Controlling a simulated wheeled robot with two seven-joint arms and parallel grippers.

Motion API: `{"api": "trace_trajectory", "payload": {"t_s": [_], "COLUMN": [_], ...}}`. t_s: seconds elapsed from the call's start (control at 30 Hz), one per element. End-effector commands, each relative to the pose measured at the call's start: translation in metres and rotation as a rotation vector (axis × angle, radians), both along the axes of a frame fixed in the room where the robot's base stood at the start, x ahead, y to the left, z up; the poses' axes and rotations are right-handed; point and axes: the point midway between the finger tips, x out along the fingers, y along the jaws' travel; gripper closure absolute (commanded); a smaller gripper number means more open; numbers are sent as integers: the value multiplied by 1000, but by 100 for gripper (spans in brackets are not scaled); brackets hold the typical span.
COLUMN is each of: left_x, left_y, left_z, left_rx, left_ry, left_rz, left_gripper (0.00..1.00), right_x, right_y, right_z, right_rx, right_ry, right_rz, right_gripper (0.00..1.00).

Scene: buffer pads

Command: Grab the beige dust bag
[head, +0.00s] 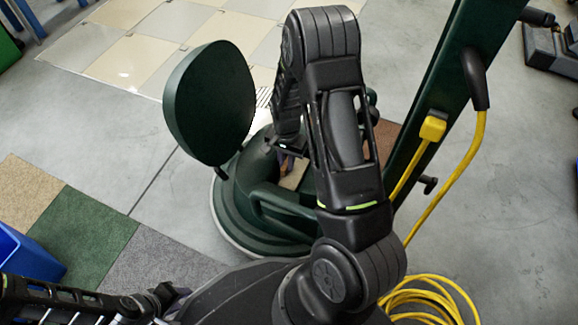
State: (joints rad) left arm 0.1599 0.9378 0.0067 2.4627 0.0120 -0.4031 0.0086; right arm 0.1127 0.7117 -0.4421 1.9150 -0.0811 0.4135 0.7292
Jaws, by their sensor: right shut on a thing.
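A dark green floor machine (235,207) stands in the middle with its round lid (210,105) swung open to the left. Inside its opening a small beige patch, seemingly the dust bag (294,176), shows. Most of it is hidden by my right arm and the machine's body. My right gripper (288,152) is down at the opening, largely covered by my own arm, and is shut on what appears to be the dust bag. Only part of my left arm shows at the bottom left; its gripper is out of the picture.
The machine's tall green handle column (455,75) rises close to the right of my right arm. A yellow cable (452,180) hangs from it and lies coiled (425,295) on the floor. A blue bin (25,258) stands at the left. Grey floor (500,190) at the right is clear.

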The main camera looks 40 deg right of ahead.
Motion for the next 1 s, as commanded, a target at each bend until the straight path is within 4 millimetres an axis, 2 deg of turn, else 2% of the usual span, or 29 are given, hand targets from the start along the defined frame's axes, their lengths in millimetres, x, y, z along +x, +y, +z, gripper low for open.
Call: {"api": "trace_trajectory", "payload": {"t_s": [0.23,0.37,0.8,1.0], "left_x": [-1,-3,-10,-13], "left_y": [0,0,1,1], "left_z": [10,20,67,78], "left_rx": [0,-1,-5,-6], "left_ry": [2,6,26,34], "left_rz": [-2,-3,-14,-18], "left_gripper": [66,66,66,66], "right_x": [1,1,1,1], "right_y": [-1,0,0,0], "right_z": [19,40,143,172], "right_rx": [-1,-1,0,-1], "right_ry": [-3,-3,-4,-2], "right_rz": [0,0,0,0], "right_gripper": [100,100,100,100]}}
